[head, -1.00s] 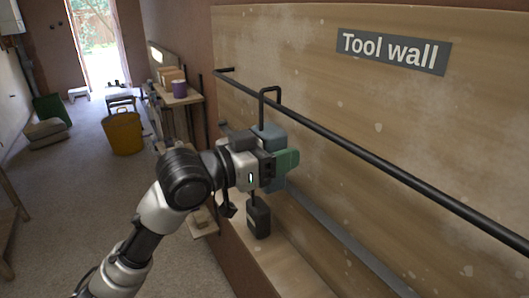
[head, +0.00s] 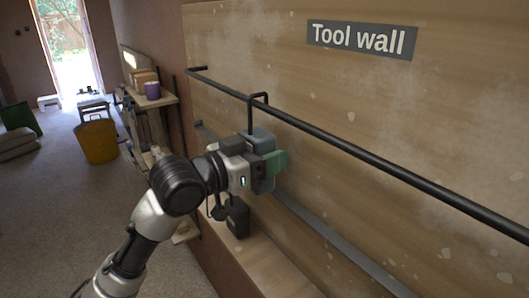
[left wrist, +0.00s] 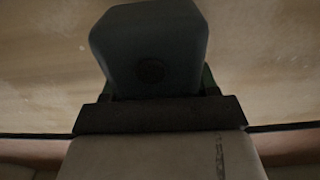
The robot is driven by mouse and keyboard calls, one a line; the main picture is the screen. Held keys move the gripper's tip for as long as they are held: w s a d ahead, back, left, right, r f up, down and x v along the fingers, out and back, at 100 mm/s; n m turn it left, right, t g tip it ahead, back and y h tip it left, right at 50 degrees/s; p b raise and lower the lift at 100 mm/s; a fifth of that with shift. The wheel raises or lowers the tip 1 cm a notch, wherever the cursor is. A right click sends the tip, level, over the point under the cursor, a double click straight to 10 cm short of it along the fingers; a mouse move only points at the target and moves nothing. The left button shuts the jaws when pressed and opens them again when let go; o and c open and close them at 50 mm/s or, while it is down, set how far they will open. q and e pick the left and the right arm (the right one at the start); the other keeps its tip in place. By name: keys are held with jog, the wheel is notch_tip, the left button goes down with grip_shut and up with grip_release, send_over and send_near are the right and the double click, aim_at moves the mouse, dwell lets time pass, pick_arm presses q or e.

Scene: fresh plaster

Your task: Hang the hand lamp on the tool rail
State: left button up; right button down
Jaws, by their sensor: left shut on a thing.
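The hand lamp (head: 263,143) has a blue-grey body and a black hook (head: 258,97) on top. My left gripper (head: 262,170) is shut on the lamp body and holds it beside the wall, just below the black tool rail (head: 350,160). The hook's top is slightly above the rail and its bend appears to span it; I cannot tell whether it touches. A green piece (head: 275,163) shows at the grip. In the left wrist view, the blue-grey lamp body (left wrist: 150,50) stands beyond my gripper's dark front (left wrist: 160,115). My right gripper is not in view.
A "Tool wall" sign (head: 362,40) is above the rail. A black block (head: 237,217) is below the lamp, near a wooden ledge (head: 275,268); a grey strip (head: 340,242) runs along the wall. A shelf and yellow bucket (head: 97,142) stand at left, with open floor nearby.

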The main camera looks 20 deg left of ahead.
pick_arm(q)
jog(key=o, duration=1.1)
jog(key=shift+o, duration=0.2)
